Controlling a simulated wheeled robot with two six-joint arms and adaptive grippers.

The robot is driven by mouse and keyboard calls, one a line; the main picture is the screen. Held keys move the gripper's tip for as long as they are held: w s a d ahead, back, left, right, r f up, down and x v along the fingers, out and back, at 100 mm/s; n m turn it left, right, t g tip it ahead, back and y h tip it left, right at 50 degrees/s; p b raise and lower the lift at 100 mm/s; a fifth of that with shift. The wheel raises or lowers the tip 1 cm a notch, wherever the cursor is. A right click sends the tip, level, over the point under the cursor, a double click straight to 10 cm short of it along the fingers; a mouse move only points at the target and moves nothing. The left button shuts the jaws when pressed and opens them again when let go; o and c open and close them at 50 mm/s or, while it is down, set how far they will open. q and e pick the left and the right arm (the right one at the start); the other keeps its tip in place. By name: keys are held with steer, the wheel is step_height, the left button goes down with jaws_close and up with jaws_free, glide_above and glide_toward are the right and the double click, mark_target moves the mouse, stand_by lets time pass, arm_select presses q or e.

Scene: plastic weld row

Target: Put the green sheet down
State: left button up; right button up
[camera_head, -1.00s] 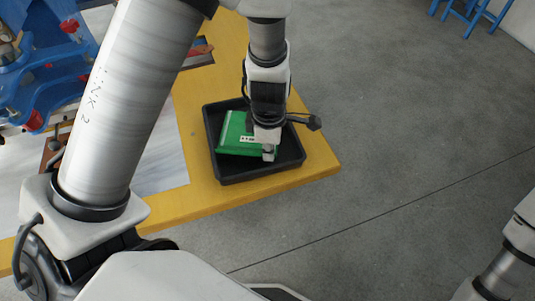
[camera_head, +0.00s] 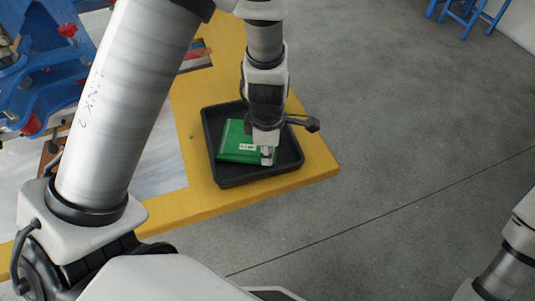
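The green sheet (camera_head: 236,143) is a flat green piece with a small white label. It lies within the outline of the black tray (camera_head: 231,178) on the yellow table, and looks nearly level. Whether it touches the tray floor I cannot tell for sure. My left gripper (camera_head: 267,157) points down at the sheet's right edge, with its fingertips at that edge. The fingers are small and partly hidden by the wrist, so their grip is hard to see. My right gripper is out of view; only part of my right arm shows at the lower right.
The yellow table (camera_head: 315,165) ends just right of the tray, with grey floor beyond. A blue fixture with red knobs (camera_head: 48,75) stands at the left. A dark flat item (camera_head: 197,55) lies behind the tray. Blue stool legs (camera_head: 465,17) show at the far right.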

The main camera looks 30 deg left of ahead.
arm_select(q)
step_height(320, 180, up, 10)
steer(key=p, duration=0.2)
stand_by(0.3)
